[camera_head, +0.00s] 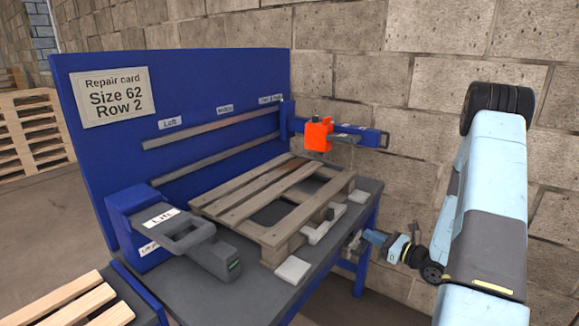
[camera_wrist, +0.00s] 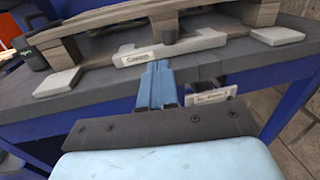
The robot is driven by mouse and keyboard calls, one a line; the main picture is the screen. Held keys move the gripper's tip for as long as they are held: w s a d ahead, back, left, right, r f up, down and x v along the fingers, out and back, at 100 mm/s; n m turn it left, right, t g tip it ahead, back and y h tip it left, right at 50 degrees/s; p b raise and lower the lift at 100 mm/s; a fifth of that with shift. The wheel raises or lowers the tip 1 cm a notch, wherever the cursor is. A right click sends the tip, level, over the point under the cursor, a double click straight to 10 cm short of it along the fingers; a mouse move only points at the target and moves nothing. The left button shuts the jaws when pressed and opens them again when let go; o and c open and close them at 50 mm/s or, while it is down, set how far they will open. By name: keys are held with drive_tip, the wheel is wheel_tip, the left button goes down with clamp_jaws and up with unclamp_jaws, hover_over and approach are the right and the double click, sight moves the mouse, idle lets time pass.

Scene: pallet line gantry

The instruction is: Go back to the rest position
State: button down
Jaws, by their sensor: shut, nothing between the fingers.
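My gripper (camera_head: 368,237) is beside the right front edge of the blue workbench (camera_head: 366,262), below the level of the bench top. In the wrist view its two blue fingers (camera_wrist: 157,78) are together, with nothing between them. They point toward a pale grey bar with a small label (camera_wrist: 170,47) at the bench edge; I cannot tell if they touch it. A wooden pallet (camera_head: 262,204) with an open gap between its top boards lies on the bench.
A grey handled unit labelled "Lift" (camera_head: 205,246) is at the bench's left front. An orange device (camera_head: 318,134) is on a blue arm at the back right. A block wall (camera_head: 415,130) stands behind. Stacked pallets (camera_head: 30,135) are far left.

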drive_tip(key=s+a+r+n+g, duration=0.6)
drive_tip(key=a+r+n, duration=0.1)
drive_tip(key=r+n, duration=0.15)
drive_tip(key=s+a+r+n+g, duration=0.6)
drive_tip(key=s+a+r+n, duration=0.1)
drive_tip(key=a+r, duration=0.15)
drive_tip(key=s+d+r+n+t+h, duration=0.2)
drive_tip(key=s+r+n+h, duration=0.3)
drive_tip(key=s+r+n, duration=0.1)
drive_tip(key=s+d+r+n+t+h, duration=0.2)
drive_tip(key=s+d+r+n+h, duration=0.1)
drive_tip(key=s+r+n+h, duration=0.3)
drive_tip(key=s+r, duration=0.2)
drive_tip(key=s, duration=0.2)
drive_tip(key=shift+s+d+r+h, duration=0.15)
drive_tip(key=shift+d+r+h, duration=0.15)
drive_tip(key=shift+d+r, duration=0.1)
drive_tip(key=shift+a, duration=0.15)
